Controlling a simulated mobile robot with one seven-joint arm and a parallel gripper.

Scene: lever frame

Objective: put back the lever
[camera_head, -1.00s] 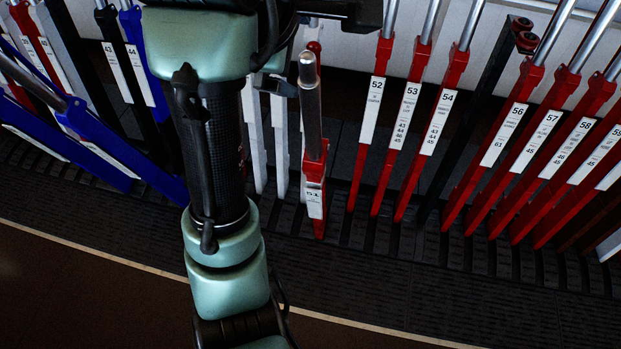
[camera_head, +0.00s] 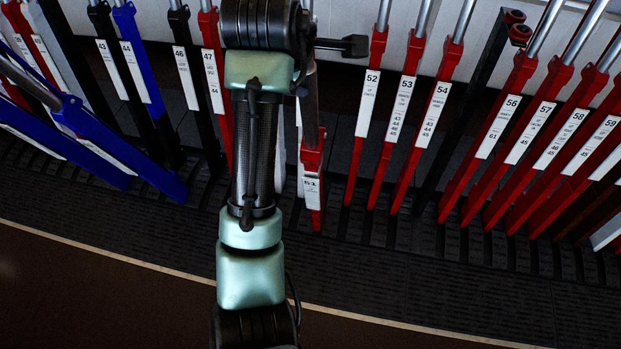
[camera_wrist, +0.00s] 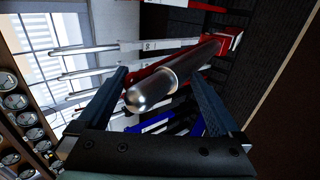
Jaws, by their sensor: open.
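The red lever labelled 51 (camera_head: 312,185) leans forward out of the row, with its upper part mostly hidden behind my arm in the head view. In the wrist view its bare metal handle (camera_wrist: 150,93) points at the camera, rounded end nearest, with the red shaft (camera_wrist: 215,45) running away to the upper right. My gripper (camera_wrist: 160,73) is open, one finger on either side of the handle in the picture. I cannot tell whether either finger touches it.
Red levers 52 (camera_head: 368,100), 53 (camera_head: 402,105) and 54 (camera_head: 434,110) stand to the right, with more red ones beyond. Black lever 46 (camera_head: 188,80) and red lever 47 (camera_head: 212,85) stand to the left. A blue lever (camera_head: 110,145) leans forward at far left. The floor in front is clear.

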